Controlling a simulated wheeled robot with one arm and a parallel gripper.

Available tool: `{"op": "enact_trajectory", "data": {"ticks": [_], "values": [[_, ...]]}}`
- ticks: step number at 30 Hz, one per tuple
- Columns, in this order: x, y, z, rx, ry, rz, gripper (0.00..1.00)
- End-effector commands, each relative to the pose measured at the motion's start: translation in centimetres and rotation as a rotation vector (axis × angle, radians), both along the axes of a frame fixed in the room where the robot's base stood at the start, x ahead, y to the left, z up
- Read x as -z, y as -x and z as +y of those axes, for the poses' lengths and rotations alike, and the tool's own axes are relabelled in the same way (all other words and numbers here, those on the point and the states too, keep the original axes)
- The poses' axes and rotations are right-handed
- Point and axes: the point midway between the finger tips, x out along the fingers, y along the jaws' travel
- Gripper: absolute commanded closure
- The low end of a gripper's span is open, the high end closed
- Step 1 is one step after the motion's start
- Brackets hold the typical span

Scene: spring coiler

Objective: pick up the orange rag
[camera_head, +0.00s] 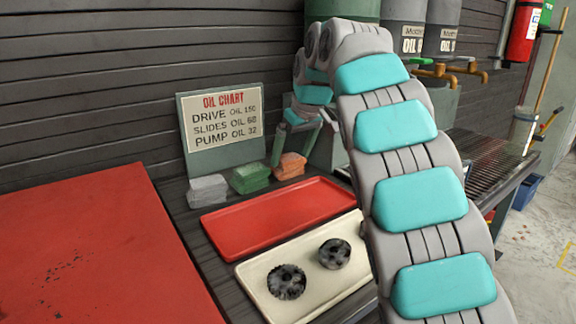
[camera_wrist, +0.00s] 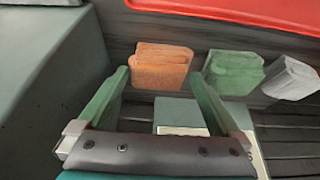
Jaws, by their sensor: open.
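The orange rag (camera_head: 290,166) is a small folded stack on the dark slatted bench, at the right end of a row of rags. In the wrist view the orange rag (camera_wrist: 161,67) lies just beyond and between the fingertips. My gripper (camera_head: 295,152) is above the bench close to the orange rag. In the wrist view my gripper (camera_wrist: 160,78) is open, with its two green fingers spread and nothing held. The left finger's tip is near the rag's left side, and the right finger's tip is between the orange and green rags. I cannot tell whether they touch.
A green rag (camera_head: 250,178) and a grey rag (camera_head: 208,190) lie beside the orange one. The oil chart sign (camera_head: 222,125) stands behind. A red tray (camera_head: 275,213) and a cream tray (camera_head: 258,272) with two dark gears lie in front. Oil tanks (camera_head: 403,35) stand behind my arm.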

Motion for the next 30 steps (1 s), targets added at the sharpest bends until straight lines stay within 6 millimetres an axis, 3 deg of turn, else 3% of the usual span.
{"op": "enact_trajectory", "data": {"ticks": [7,14,30], "values": [[2.8,-0.8,0.6,0.001,0.002,0.005,0.0],[3.0,-0.9,0.7,0.0,0.001,0.003,0.0],[3.0,-1.0,0.7,0.0,0.001,0.003,0.6]]}}
